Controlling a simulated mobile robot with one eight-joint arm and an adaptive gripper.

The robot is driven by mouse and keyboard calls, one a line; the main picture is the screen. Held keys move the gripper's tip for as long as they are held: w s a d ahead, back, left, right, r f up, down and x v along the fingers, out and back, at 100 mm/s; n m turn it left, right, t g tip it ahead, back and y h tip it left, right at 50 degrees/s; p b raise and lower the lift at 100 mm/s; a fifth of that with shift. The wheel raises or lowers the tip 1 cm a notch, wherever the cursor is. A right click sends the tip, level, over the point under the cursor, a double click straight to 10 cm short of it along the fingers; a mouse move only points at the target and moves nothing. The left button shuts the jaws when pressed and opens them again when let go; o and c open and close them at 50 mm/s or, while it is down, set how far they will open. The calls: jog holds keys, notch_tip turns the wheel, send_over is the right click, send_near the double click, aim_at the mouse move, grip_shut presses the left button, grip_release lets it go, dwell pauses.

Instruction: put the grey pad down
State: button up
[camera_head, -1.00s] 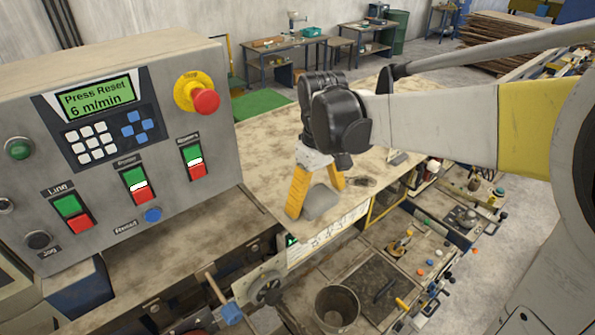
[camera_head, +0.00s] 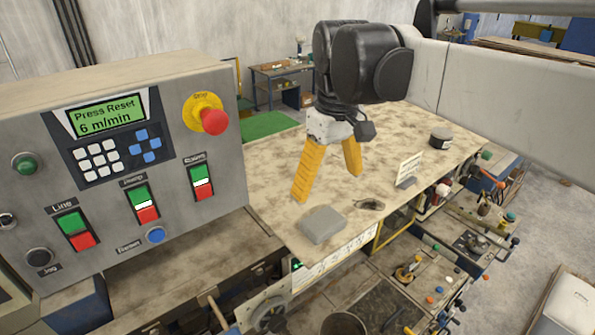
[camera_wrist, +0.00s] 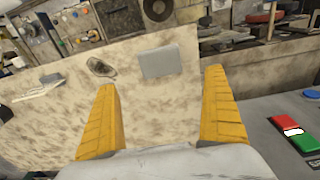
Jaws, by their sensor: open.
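The grey pad (camera_head: 323,224) lies flat on the worn beige tabletop (camera_head: 276,178), close to its front edge. It also shows in the wrist view (camera_wrist: 161,62), beyond and between my fingertips, with bare tabletop around it. My gripper (camera_head: 328,188) has two yellow fingers spread wide with nothing between them. It hangs above the table, behind the pad in the head view and apart from it. In the wrist view my gripper (camera_wrist: 160,82) also shows open and empty.
A control box (camera_head: 120,165) with buttons and a red emergency stop (camera_head: 214,121) stands at the left. A small dark item (camera_head: 370,204) lies right of the pad. A small sign (camera_head: 409,171) and a round dark tin (camera_head: 440,138) stand farther right. The table's middle is largely clear.

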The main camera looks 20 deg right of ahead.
jog(key=s+f+m+t, duration=0.4)
jog(key=s+f+t, duration=0.2)
jog(key=s+f, duration=0.4)
jog(key=shift+s+f, duration=0.3)
jog(key=shift+s, duration=0.2)
